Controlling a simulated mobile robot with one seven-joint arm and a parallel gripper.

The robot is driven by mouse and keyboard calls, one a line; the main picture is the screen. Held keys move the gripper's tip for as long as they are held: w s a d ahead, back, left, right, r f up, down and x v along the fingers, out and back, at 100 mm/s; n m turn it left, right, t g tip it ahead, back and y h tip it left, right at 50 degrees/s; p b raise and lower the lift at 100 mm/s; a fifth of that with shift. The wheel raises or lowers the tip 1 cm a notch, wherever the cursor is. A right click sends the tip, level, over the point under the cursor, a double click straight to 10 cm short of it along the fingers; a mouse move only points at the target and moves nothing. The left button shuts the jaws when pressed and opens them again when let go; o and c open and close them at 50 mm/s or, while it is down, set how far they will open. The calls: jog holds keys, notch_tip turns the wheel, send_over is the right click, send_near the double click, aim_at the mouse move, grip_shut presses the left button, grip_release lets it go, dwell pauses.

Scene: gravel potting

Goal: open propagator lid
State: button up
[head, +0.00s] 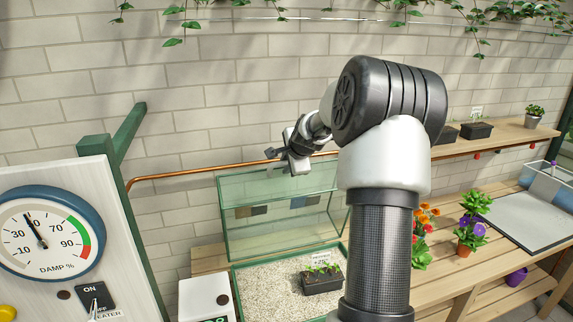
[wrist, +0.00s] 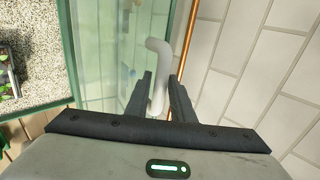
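The propagator's clear, green-edged glass lid (head: 285,238) stands raised and nearly upright at the back of its gravel-filled base (head: 255,285). My gripper (head: 272,153) is at the lid's top edge in the head view. In the wrist view my gripper (wrist: 160,80) has its black fingers close together on either side of the pale, bent lid handle (wrist: 158,48), and appears shut on it. The glass lid (wrist: 105,50) runs along the left of the fingers there. The exact finger contact is hard to see.
A black seedling tray (head: 322,284) sits on the gravel. A copper pipe (head: 200,173) runs along the brick wall close behind the lid. A damp gauge panel (head: 50,235) stands at left. Flower pots (head: 465,248) stand on the bench at right.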

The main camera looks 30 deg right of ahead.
jog(key=b+v, duration=0.2)
jog(key=v, duration=1.5)
jog(key=shift+r+b, duration=0.2)
jog(key=shift+b, duration=0.1)
jog(key=shift+s+d, duration=0.1)
jog(key=shift+s, duration=0.05)
